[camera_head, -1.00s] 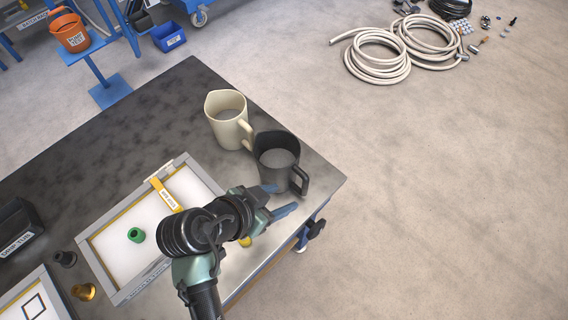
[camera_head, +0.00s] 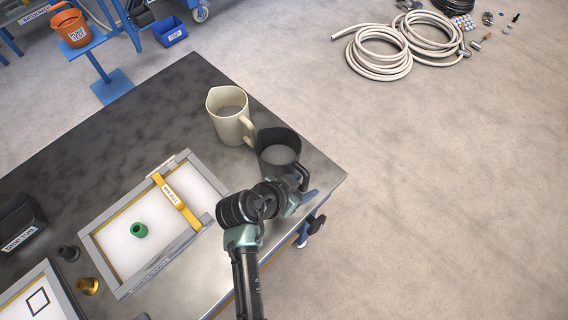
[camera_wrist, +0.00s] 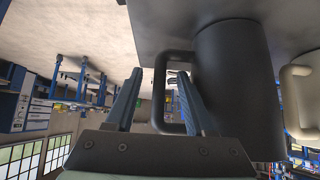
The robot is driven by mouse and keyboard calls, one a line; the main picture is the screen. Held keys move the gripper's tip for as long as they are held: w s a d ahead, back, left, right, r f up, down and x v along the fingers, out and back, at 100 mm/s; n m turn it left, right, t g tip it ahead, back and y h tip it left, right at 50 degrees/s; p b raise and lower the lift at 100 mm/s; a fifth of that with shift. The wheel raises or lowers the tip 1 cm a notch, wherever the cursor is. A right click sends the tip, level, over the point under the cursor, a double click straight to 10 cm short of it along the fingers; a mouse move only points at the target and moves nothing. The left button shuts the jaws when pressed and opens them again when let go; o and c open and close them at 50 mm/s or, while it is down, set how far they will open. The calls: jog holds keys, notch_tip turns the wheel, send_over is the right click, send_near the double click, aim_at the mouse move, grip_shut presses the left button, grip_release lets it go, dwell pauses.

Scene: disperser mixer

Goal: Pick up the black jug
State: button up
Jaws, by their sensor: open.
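The black jug (camera_head: 277,149) stands upright near the right corner of the dark table (camera_head: 130,115), with grey contents showing inside. Its handle faces the table's edge. My gripper (camera_head: 309,195) is beside the handle, and my wrist hides the jug's lower part in the head view. In the wrist view the picture is upside down; the black jug (camera_wrist: 238,85) fills the right side. The open blue fingers of my gripper (camera_wrist: 158,95) are level with the handle (camera_wrist: 163,75), whose loop reaches into the space between them. I cannot tell whether a finger touches the handle.
A cream jug (camera_head: 230,117) stands close behind the black jug. A framed tray (camera_head: 110,262) with a green part (camera_head: 139,230) and a yellow bar (camera_head: 176,203) lies left of my arm. A black bin (camera_head: 20,225) is at the left.

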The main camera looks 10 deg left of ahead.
grip_shut()
dwell(1.3)
jog(key=shift+w+r, duration=0.15)
jog(key=shift+r, duration=0.05)
